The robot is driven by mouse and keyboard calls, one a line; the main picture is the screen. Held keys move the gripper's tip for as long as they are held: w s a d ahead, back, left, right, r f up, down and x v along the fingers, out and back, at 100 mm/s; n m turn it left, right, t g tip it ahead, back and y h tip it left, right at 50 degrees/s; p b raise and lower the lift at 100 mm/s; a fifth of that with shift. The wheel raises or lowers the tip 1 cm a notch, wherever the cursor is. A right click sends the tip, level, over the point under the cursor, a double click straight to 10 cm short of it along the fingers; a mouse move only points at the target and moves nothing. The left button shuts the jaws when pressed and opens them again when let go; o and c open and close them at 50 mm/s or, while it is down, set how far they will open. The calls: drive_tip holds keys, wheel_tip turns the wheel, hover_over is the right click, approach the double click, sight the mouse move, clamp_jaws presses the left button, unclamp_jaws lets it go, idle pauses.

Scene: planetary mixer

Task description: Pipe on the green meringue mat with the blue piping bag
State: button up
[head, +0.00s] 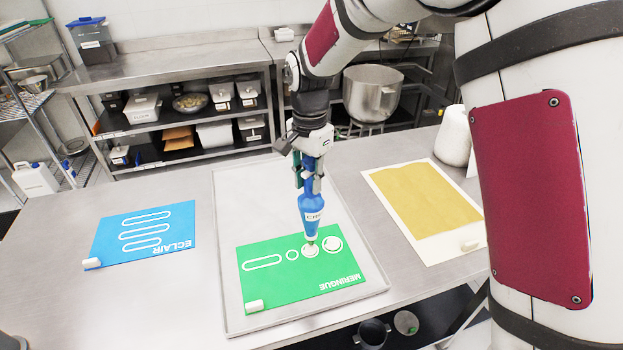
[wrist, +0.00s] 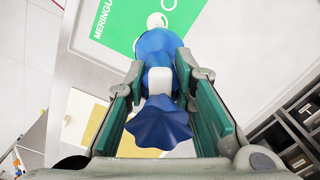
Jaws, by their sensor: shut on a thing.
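The green meringue mat (head: 290,283) lies on a pale tray (head: 230,310) on the steel table. It shows printed white shapes: a long loop, a small ring and larger rounds at the right. The blue piping bag (head: 311,207) hangs nearly upright, tip down, over one of the rounds. Its nozzle is at or just above the mat; I cannot tell whether it touches. My gripper (head: 307,172) is shut on the bag's upper part. In the wrist view the bag (wrist: 160,125) sits between the green-padded fingers, and part of the mat (wrist: 115,25) shows beyond it.
A blue eclair mat (head: 110,238) lies left of the tray. A yellow-and-cream sheet (head: 425,200) lies right of it. Small white blocks rest on the mats. A white roll (head: 455,137) stands at the right rear. A metal bowl (head: 371,95) stands behind the table.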

sight(309, 173)
drive_tip(key=shift+s+a+p, duration=0.1)
drive_tip(key=shift+s+p, duration=0.3)
drive_tip(key=shift+s, duration=0.2)
idle(0.4)
drive_tip(key=o, duration=0.3)
drive_tip(key=shift+r, duration=2.25)
